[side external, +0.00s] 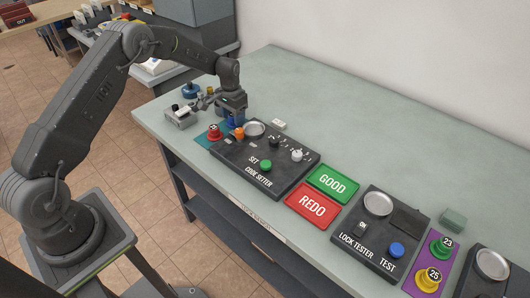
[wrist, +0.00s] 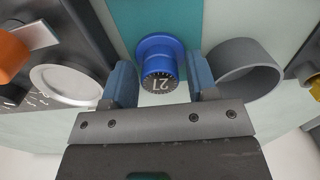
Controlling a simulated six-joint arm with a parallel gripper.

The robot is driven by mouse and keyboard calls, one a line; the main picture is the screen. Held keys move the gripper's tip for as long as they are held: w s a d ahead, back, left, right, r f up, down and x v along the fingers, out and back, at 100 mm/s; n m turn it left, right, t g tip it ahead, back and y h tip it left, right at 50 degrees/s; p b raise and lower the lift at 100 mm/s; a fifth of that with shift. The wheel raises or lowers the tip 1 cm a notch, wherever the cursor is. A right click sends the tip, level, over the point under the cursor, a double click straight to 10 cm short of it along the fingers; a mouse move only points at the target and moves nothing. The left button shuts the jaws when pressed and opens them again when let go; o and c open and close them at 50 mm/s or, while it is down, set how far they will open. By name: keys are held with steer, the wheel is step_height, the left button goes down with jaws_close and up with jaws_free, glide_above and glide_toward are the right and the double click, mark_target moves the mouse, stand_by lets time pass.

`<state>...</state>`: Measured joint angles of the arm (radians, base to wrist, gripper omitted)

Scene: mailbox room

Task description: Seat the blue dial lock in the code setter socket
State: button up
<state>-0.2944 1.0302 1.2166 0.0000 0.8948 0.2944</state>
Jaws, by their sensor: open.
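The blue dial lock (wrist: 160,62) stands on a teal mat in the wrist view, its dark dial top numbered 21. My gripper (wrist: 160,85) is open, with one finger on each side of the lock; I cannot tell whether either touches it. In the side view my gripper (side external: 234,118) is low at the far left of the table, and the blue lock (side external: 236,123) shows partly beneath it. The code setter (side external: 225,153) is a dark panel beside it. Its round silver socket (side external: 254,129) looks empty and also shows in the wrist view (wrist: 66,85).
A red lock (side external: 215,132) and an orange knob (side external: 239,134) are close to my gripper. A grey ring-shaped cup (wrist: 248,70) is right beside one finger. The green GOOD mat (side external: 333,183), red REDO mat (side external: 312,205) and lock tester (side external: 365,240) lie to the right. The back of the table is clear.

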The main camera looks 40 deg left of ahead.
steer(key=c, duration=0.8)
steer(key=shift+r, duration=2.3)
steer(key=d+r, duration=0.1)
steer(key=d, duration=0.2)
steer(key=d+r, duration=0.1)
steer(key=d, duration=0.2)
steer(key=d+r, duration=0.1)
steer(key=d, duration=0.2)
steer(key=shift+d+r, duration=0.25)
steer(key=shift+r, duration=0.15)
steer(key=shift+f, duration=2.05)
